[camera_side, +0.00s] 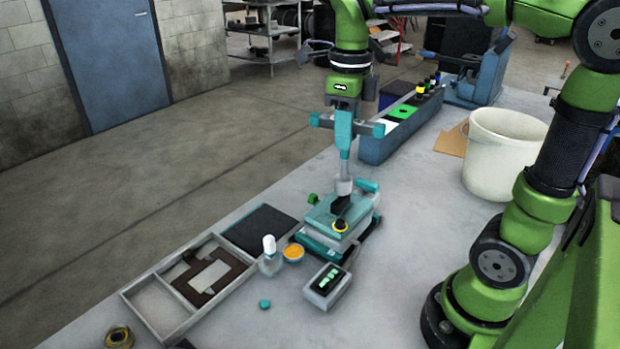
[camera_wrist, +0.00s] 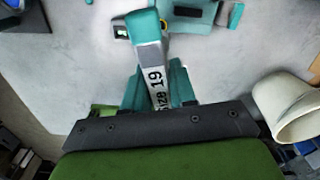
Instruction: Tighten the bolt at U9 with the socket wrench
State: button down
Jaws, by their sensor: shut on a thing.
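My gripper (camera_side: 343,104) is shut on the teal socket wrench (camera_side: 343,132), which hangs upright with its crossbar sideways. In the wrist view the wrench (camera_wrist: 147,55) shows a white label that reads as size 19. Its grey socket end (camera_side: 343,186) is over the teal-topped block (camera_side: 318,216) on the bench. It is close above or touching the black piece (camera_side: 340,205) on that block; I cannot tell which. A yellow-ringed dark part (camera_side: 340,226) sits in front of the socket. The bolt and the U9 marking cannot be made out.
A small display box (camera_side: 328,287), a bottle (camera_side: 269,262) and an orange pot (camera_side: 293,252) stand near the block. A divided tray (camera_side: 158,306) and a black mat (camera_side: 259,230) lie left. A white bucket (camera_side: 499,160) and a long blue-grey bin (camera_side: 382,148) stand behind.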

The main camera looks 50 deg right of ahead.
aim_at(343, 177)
jog(key=n, duration=0.5)
jog(key=shift+f, duration=0.25)
jog(key=n, duration=0.5)
jog(key=shift+f, duration=0.2)
jog(key=n, duration=0.3)
jog(key=f+n, duration=0.1)
jog(key=n, duration=0.7)
jog(key=shift+f, duration=0.25)
jog(key=n, duration=0.6)
jog(key=shift+f, duration=0.4)
jog(key=n, duration=0.5)
jog(key=shift+f+n, duration=0.4)
jog(key=shift+f, duration=1.7)
